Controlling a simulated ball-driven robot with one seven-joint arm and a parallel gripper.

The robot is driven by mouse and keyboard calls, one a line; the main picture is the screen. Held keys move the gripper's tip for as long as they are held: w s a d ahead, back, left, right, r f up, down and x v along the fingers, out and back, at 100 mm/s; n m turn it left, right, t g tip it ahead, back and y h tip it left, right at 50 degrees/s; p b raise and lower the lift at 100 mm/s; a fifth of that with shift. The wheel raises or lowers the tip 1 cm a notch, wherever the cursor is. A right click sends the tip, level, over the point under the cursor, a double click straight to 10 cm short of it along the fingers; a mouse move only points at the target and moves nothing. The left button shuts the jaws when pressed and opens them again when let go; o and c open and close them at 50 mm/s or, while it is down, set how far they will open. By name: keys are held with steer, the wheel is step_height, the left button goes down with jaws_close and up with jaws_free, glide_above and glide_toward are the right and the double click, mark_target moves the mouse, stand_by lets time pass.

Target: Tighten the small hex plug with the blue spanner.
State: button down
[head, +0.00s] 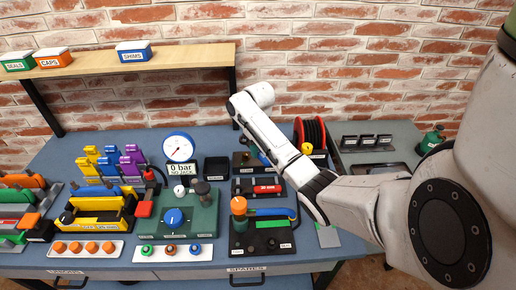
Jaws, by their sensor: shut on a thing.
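My white arm reaches in from the right and bends over the middle of the bench. I cannot make out my gripper; the arm's own links cover that area. A small blue patch (264,158) shows beside the forearm, and I cannot tell whether it is the blue spanner. A green block (195,232) carries a large blue round knob (173,217), a white knob and a dark upright part. A black station (262,236) to its right carries an orange-topped post (239,205) and a blue-and-green curved piece. I cannot single out the small hex plug.
A pressure gauge (179,148) stands over a "0 bar" sign. Coloured racks fill the bench's left. White trays with orange parts (87,249) and round plugs (170,252) line the front. A red reel (312,134) stands behind my forearm. A shelf (180,63) holds bins above.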

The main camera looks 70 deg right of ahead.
steer(key=shift+f+b, duration=1.95)
steer(key=shift+b, duration=0.1)
steer(key=shift+f, duration=0.9)
steer(key=shift+p, duration=0.5)
steer(key=shift+f+b, duration=0.75)
steer(key=shift+f, duration=0.65)
stand_by(0.6)
steer(key=shift+a+r, duration=0.1)
